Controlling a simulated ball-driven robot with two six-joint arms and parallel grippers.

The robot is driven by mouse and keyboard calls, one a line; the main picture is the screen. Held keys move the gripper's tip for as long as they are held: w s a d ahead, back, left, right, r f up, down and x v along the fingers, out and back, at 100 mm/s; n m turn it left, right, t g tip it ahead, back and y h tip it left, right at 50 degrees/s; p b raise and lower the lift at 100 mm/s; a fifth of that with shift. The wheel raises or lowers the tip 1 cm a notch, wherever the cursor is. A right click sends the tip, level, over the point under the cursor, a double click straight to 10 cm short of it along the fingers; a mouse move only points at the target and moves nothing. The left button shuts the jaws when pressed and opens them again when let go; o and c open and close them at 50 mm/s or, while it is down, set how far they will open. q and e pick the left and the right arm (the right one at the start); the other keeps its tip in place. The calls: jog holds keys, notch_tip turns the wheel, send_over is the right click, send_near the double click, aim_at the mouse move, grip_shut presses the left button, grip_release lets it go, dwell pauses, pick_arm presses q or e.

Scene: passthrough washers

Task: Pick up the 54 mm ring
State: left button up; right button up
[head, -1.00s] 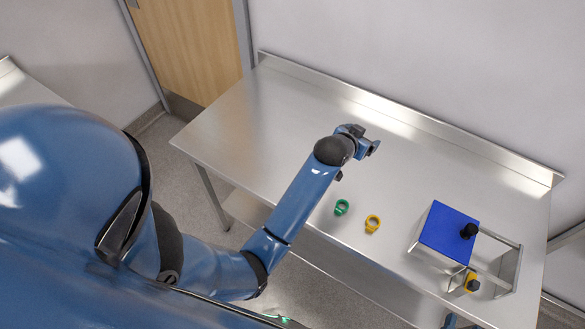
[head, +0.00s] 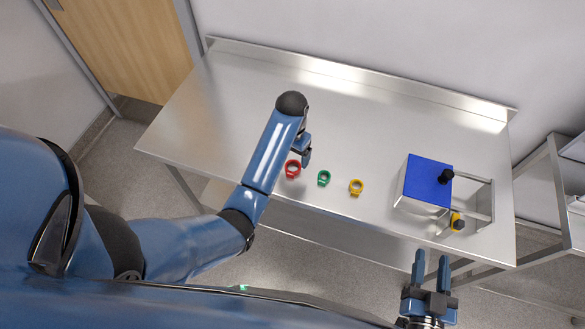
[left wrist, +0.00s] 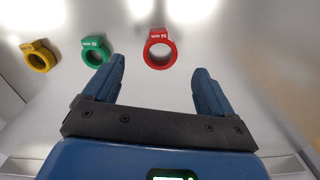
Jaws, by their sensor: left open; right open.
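The red ring (head: 292,170) lies on the steel table, at the left end of a row of three rings. In the left wrist view the red ring (left wrist: 160,50) has a tab that reads 54 mm. My left gripper (head: 304,153) is open and empty, close to the red ring. In the left wrist view the fingers of my left gripper (left wrist: 158,74) are spread, with the red ring ahead of the gap between them. My right gripper (head: 432,262) is open and empty, off the table's front edge.
A green ring (head: 323,178) and a yellow ring (head: 356,187) lie right of the red one. A blue-topped box (head: 425,182) with a black knob and metal frame stands at the right. The table (head: 230,95) is clear at the back and left.

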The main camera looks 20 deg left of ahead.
aim_at(292, 170)
pick_arm(q)
jog(key=shift+a+f, duration=0.2)
jog(key=shift+f, duration=0.7)
jog(key=shift+d+f+p, duration=0.1)
jog(key=shift+f+p, duration=0.25)
jog(key=shift+f, duration=0.15)
jog(key=shift+w+f+p, duration=0.1)
jog(key=shift+f+p, duration=0.25)
jog(key=shift+f, duration=1.75)
jog(key=shift+c, duration=0.4)
jog(key=c, duration=1)
jog(key=shift+c, duration=0.2)
jog(key=shift+r, duration=0.2)
